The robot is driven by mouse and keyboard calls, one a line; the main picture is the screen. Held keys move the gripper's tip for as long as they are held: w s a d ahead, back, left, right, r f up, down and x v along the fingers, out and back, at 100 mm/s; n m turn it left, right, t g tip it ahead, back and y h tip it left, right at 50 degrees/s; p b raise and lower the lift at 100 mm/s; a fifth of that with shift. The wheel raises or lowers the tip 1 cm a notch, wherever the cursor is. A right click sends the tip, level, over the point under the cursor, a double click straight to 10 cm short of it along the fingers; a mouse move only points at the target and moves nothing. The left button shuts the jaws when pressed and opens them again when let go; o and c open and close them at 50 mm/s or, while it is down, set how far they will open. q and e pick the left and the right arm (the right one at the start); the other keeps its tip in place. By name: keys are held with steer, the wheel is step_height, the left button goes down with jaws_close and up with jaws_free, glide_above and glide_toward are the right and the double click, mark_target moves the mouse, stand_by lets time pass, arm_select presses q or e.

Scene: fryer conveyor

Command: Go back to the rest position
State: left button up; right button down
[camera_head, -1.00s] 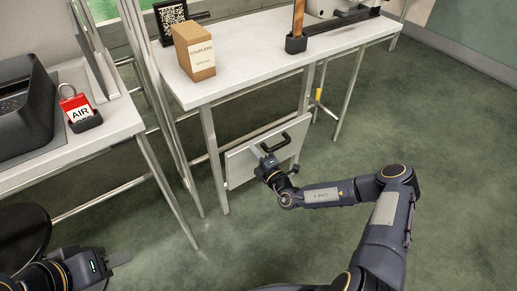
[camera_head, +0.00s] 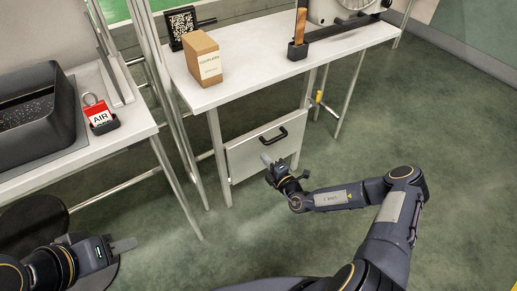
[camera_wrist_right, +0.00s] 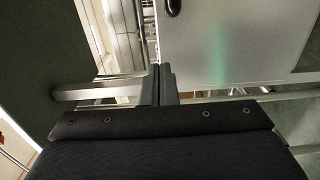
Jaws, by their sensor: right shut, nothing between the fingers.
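My right gripper (camera_head: 268,160) is in front of the grey drawer panel (camera_head: 252,150) under the table, apart from its black handle (camera_head: 272,136). In the right wrist view its fingers (camera_wrist_right: 158,82) are together with nothing between them. The panel (camera_wrist_right: 235,50) also shows there, with part of the handle (camera_wrist_right: 173,7) at the top. My left gripper (camera_head: 122,246) is at the lower left, over the floor and a dark round shape. Its fingers show only as one grey piece, so I cannot tell its opening.
The white table (camera_head: 240,78) carries a cardboard box (camera_head: 200,58) and a small black holder (camera_head: 297,50). The left table (camera_head: 140,118) holds a black bin (camera_head: 45,140) and a red AIR tag (camera_head: 99,115). Table legs stand near my arms. Open floor lies to the right.

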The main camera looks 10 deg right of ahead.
steer(key=v, duration=0.5)
steer(key=shift+s+d+r+p, duration=0.1)
steer(key=shift+s+p, duration=0.2)
